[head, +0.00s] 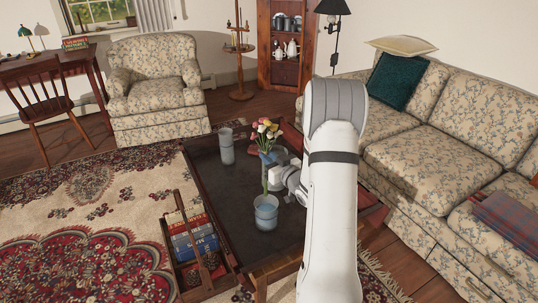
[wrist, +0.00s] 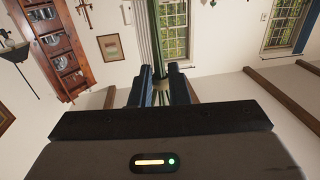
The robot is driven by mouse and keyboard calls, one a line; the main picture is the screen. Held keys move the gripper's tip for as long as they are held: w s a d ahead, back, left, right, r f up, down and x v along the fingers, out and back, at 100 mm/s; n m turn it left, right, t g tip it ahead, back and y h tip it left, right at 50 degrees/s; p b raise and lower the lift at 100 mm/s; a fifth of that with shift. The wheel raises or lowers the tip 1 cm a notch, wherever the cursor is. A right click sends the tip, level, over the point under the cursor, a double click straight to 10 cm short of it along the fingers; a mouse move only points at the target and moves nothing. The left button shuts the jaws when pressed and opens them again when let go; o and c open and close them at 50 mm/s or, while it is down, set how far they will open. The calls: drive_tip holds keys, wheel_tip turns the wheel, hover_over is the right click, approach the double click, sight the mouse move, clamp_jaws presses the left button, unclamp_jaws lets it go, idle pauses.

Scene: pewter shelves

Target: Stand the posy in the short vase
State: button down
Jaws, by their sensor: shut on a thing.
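In the wrist view the stems (wrist: 168,84) pass between the dark blue fingers of my gripper (wrist: 166,78). The short vase (head: 266,213), blue-grey, stands on the dark table near its front edge, below my gripper. The stems' lower ends reach down to about its rim in the head view. I cannot tell whether they are inside it. A taller grey-blue vase (head: 227,146) stands further back on the left.
The dark coffee table (head: 215,180) has bare room left of the short vase. A rack of books (head: 192,240) is at its left front. A floral sofa (head: 430,150) is close on the right, and a floral armchair (head: 155,85) stands behind.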

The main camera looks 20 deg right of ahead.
sight(267, 186)
wheel_tip(267, 186, down, 14)
drive_tip(key=b, duration=1.2)
idle(0.4)
idle(0.4)
drive_tip(key=c, duration=1.3)
unclamp_jaws()
drive_tip(key=shift+o, duration=0.5)
drive_tip(key=o, duration=1.2)
